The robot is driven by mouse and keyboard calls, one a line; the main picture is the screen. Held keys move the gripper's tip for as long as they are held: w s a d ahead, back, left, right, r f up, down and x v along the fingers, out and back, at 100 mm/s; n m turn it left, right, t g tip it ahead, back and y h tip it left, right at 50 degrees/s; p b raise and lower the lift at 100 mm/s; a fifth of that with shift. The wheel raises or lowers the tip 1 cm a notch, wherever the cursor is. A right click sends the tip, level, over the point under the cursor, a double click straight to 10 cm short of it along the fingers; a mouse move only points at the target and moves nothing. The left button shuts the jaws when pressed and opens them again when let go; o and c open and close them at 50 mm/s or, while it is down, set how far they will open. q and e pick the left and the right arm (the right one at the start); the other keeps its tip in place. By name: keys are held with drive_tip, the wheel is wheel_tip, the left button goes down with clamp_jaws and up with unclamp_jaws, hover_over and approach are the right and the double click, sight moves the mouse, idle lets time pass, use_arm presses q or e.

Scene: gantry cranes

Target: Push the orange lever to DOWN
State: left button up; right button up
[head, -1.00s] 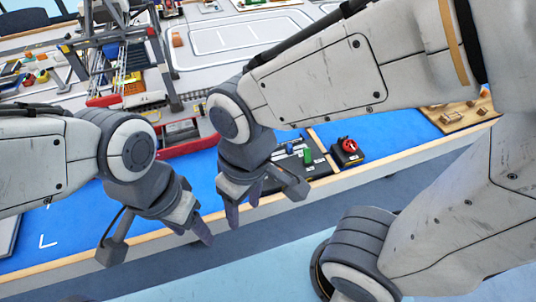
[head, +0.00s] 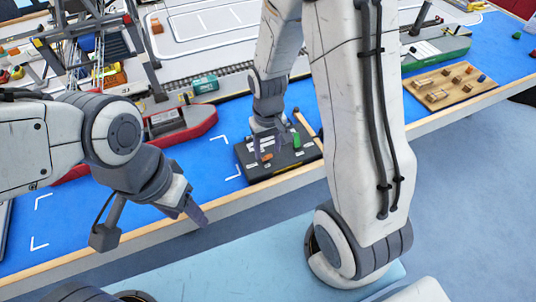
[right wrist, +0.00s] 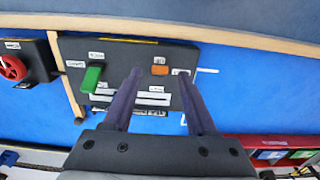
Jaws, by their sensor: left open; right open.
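The dark control panel (head: 262,174) lies on the blue table near its front edge. Its orange lever (head: 267,157) is a small block; it also shows in the right wrist view (right wrist: 160,69). A green lever (head: 296,140) stands on the same panel, and it is at the left in the right wrist view (right wrist: 92,78). My right gripper (head: 270,151) is open above the panel. In the right wrist view its fingertips (right wrist: 160,74) appear on either side of the orange lever; contact cannot be told. My left gripper (head: 196,211) hangs open and empty near the table's front edge.
A box with a red knob (right wrist: 12,68) stands beside the panel. A red ship model (head: 200,121) and crane frames are behind and left. A wooden board with pegs (head: 452,86) lies at the right. Blue table left of the panel is clear.

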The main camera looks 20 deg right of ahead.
sight(268, 156)
drive_tip(key=shift+f, duration=1.7)
clamp_jaws()
